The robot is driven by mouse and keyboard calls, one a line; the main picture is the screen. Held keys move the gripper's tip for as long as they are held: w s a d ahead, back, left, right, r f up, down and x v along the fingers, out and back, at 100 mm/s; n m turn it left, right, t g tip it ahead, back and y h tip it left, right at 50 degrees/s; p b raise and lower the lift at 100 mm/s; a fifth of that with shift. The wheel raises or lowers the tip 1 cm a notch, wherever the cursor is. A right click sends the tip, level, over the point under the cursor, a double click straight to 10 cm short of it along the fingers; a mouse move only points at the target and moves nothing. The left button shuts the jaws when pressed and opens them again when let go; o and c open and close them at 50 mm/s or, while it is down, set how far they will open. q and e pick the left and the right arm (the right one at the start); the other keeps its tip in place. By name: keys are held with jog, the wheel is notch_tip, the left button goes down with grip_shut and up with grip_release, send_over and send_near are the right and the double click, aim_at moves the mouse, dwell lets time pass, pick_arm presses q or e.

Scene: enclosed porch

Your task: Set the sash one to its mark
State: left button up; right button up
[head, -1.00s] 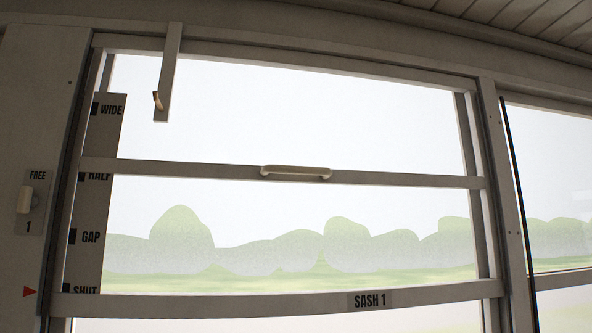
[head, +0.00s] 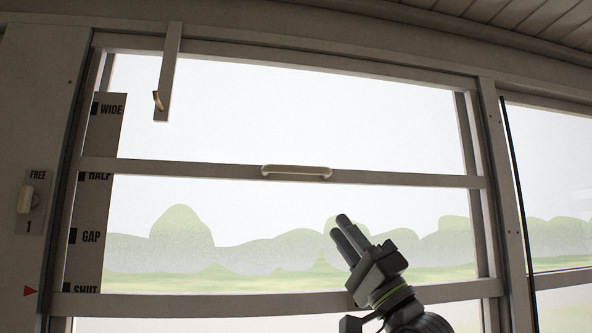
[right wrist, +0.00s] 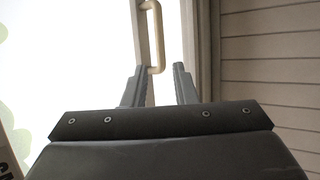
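Sash 1 is the window frame with a mid rail (head: 410,180) and a pale bar handle (head: 296,173) on that rail. A grey strip (head: 90,210) at its left reads WIDE, HALF, GAP and SHUT from top to bottom. A red pointer (head: 30,291) on the left post is about level with the SHUT mark. My right gripper (head: 343,224) is below and right of the handle, apart from it in the picture. In the right wrist view its fingers (right wrist: 158,75) are spread and empty, with the handle (right wrist: 155,35) ahead. My left gripper is not in view.
A small plate reading FREE and 1 with a pale knob (head: 26,199) is on the left post. A bar (head: 169,75) with a small wooden grip hangs from the top frame. Another window (head: 555,190) is at the right.

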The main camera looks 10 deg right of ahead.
aim_at(298, 173)
jog(key=p+x, duration=0.7)
jog(key=x, duration=0.8)
jog(key=shift+s, duration=0.15)
jog(key=shift+p+x, duration=0.35)
jog(key=shift+x, duration=0.8)
jog(key=shift+c, duration=0.4)
grip_shut()
jog(key=shift+f, duration=0.1)
